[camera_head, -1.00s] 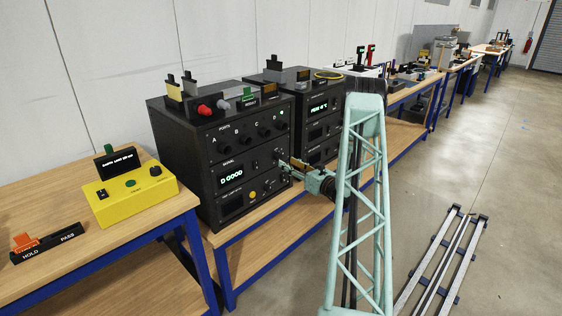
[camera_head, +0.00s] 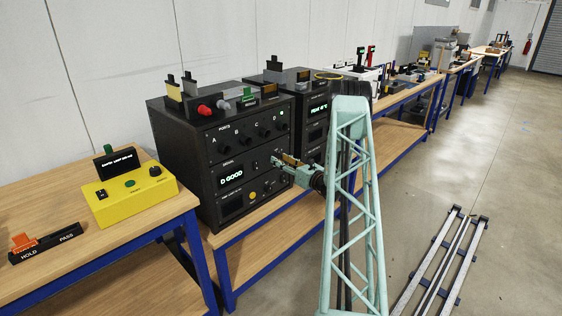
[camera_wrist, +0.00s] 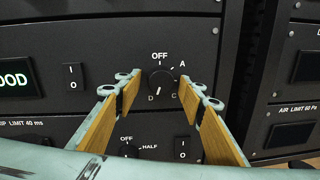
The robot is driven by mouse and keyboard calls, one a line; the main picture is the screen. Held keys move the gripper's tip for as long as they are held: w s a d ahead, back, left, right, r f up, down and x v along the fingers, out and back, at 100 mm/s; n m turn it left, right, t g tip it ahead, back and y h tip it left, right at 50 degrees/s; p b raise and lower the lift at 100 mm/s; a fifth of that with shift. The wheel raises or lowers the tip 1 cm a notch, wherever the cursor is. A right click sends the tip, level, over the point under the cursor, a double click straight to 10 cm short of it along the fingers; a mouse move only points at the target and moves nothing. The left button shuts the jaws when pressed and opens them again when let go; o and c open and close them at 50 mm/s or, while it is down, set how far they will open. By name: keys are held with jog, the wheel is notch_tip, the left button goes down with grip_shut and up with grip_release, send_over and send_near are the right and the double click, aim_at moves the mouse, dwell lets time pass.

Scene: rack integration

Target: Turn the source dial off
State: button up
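The source dial (camera_wrist: 161,78) is a round black knob on the dark rack panel in the wrist view. OFF is printed above it, A at upper right, C at lower right and D at lower left; its white mark seems to point toward D. My gripper (camera_wrist: 159,90) is open, with one tan-padded finger on each side of the dial. Gaps show between both fingers and the knob. In the head view my gripper (camera_head: 278,160) is at the rack's front face and hides the dial. The lit display (camera_head: 231,176) reads "D GOOD".
An O/I rocker switch (camera_wrist: 72,76) is left of the dial. A lower knob (camera_wrist: 128,148) marked OFF and HALF and another switch (camera_wrist: 182,148) are below, near the fingers. A second rack unit (camera_head: 318,108) stands to the right. A yellow box (camera_head: 131,193) is on the left table.

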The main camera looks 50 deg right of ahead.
jog(key=c, duration=0.7)
jog(key=shift+c, duration=0.2)
